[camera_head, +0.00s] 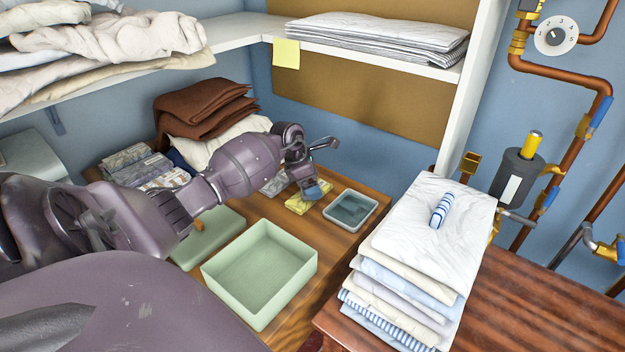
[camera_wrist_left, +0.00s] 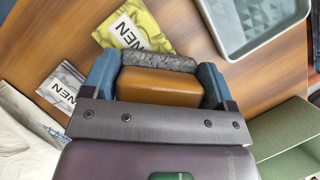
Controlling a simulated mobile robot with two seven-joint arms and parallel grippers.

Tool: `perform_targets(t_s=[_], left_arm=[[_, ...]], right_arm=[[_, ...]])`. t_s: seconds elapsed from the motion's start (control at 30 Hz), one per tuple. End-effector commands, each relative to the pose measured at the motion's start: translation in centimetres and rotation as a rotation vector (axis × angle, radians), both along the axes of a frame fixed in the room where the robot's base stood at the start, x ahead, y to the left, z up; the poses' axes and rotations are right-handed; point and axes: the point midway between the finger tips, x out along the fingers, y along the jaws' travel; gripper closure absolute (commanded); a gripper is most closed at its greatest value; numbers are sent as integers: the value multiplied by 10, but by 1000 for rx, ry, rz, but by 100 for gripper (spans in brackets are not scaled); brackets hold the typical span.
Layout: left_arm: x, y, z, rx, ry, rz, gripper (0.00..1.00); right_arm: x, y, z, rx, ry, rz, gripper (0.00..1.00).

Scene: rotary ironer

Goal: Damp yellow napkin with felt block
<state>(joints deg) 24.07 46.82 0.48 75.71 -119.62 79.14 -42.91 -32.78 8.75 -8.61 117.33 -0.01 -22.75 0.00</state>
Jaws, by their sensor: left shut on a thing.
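The yellow napkin (camera_head: 298,207) lies folded on the wooden table below my left gripper (camera_head: 311,189). In the left wrist view the yellow napkin (camera_wrist_left: 143,25) shows printed letters. My left gripper (camera_wrist_left: 158,75) is shut on the felt block (camera_wrist_left: 158,88), an orange-brown block with a grey felt edge (camera_wrist_left: 158,63). The felt overlaps the near edge of the napkin in that view; I cannot tell whether they touch. A shallow grey tray (camera_head: 372,212) with dark liquid-like contents stands right of the napkin. My right gripper is not in view.
A green open box (camera_head: 213,268) and its flat green lid-like piece (camera_head: 215,240) lie nearer. Grey printed napkins (camera_head: 150,172) and brown cloths (camera_head: 200,105) lie at left. A tall linen stack (camera_head: 410,285) with a blue-striped roll (camera_head: 440,211) stands right.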

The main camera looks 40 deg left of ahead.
Motion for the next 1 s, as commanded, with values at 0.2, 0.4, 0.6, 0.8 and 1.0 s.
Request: perform_targets(t_s=[0.2,0.4,0.6,0.8,1.0], left_arm=[[0,0,-2,1,1,0,40],[0,0,-3,0,0,0,40],[0,0,-4,1,1,0,40],[0,0,-4,1,2,0,40],[-1,0,-5,1,3,0,40]], right_arm=[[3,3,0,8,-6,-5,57],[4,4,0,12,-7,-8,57],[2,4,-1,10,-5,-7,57],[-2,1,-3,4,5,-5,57],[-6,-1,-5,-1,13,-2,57]])
